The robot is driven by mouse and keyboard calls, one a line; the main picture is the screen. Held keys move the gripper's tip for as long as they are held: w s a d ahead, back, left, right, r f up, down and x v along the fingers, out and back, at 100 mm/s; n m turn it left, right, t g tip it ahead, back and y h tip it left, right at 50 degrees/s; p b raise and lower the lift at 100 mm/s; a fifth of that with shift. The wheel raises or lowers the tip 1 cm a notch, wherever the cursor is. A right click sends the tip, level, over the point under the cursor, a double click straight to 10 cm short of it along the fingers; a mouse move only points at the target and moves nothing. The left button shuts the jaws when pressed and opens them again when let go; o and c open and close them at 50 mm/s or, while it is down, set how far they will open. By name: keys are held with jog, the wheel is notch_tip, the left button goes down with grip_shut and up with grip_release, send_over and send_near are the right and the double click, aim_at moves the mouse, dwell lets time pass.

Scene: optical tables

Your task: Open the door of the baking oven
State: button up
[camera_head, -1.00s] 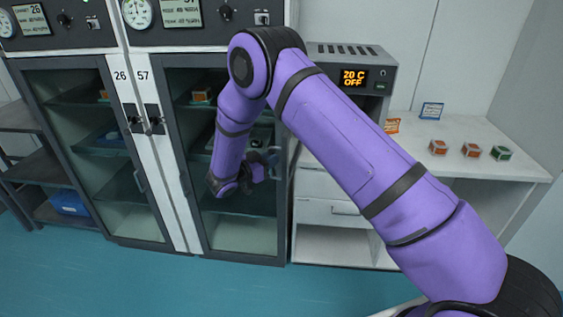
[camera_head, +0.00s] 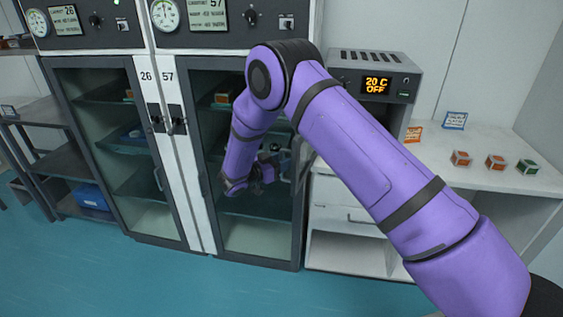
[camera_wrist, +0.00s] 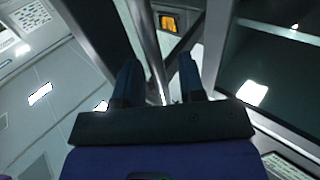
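The box with the orange "20 C OFF" display (camera_head: 376,85) stands on the white counter, right of the cabinets. I take it to be the baking oven. My gripper (camera_head: 272,170) is low in front of the glass door of cabinet 57 (camera_head: 245,235), near that door's right edge. In the wrist view, my gripper's two dark fingers (camera_wrist: 158,80) are apart. A metal bar (camera_wrist: 147,40) runs between them; contact is not clear. The orange display (camera_wrist: 168,22) shows beyond.
Cabinet 26 (camera_head: 160,215) is closed on the left. Small boxes (camera_head: 495,161) and label cards (camera_head: 454,120) lie on the white counter (camera_head: 480,142). A dark shelf rack (camera_head: 65,165) with a blue bin (camera_head: 90,196) stands far left. The floor in front is clear.

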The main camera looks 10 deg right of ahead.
jog(key=shift+a, duration=0.1)
jog(key=v, duration=1)
jog(key=shift+a, duration=0.3)
jog(key=shift+s, duration=0.15)
